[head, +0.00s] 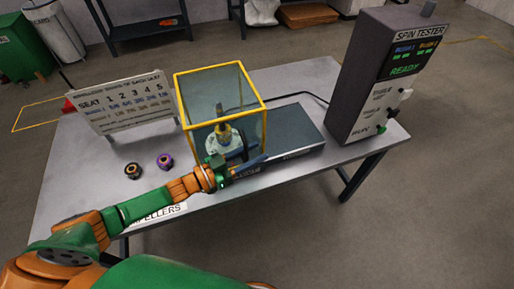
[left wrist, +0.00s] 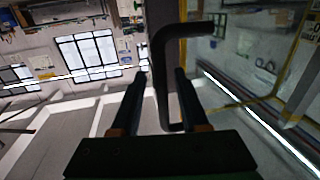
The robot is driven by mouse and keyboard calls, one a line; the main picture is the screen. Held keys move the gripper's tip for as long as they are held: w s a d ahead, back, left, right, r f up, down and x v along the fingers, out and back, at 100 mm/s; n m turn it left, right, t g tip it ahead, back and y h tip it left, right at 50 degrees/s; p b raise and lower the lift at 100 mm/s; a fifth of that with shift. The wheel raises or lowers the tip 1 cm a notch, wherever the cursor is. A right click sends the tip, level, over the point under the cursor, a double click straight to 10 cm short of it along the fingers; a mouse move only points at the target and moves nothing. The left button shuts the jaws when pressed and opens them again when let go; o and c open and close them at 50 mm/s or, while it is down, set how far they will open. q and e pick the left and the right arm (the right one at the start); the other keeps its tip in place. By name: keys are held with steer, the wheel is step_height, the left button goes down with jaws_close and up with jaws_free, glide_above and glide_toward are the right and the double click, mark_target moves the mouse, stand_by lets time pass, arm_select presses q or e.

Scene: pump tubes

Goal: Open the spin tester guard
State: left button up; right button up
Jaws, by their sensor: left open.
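The spin tester guard (head: 224,71) is a clear box with yellow edges, standing on the dark tester base (head: 296,134). A pale fixture with a brass-coloured top (head: 223,138) shows through its panes. My left gripper (head: 240,170) is at the guard's lower front, and the arm and gripper hide part of that area. In the left wrist view, a dark bent handle bar (left wrist: 161,95) runs between the two open fingers (left wrist: 160,76). I cannot tell whether either finger touches it. My right gripper is not in view.
The control box (head: 378,75) reads READY and stands at the table's right. A sign board (head: 122,104) stands at the back left. A dark ring (head: 133,170) and a purple ring (head: 165,161) lie on the table (head: 80,185) left of the guard.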

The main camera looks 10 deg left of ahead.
arm_select(q)
steer(key=shift+w+d+f, duration=0.1)
steer(key=shift+w+d, duration=0.2)
steer(key=shift+w, duration=0.3)
steer(key=shift+s, duration=0.1)
jaws_close()
stand_by(0.9)
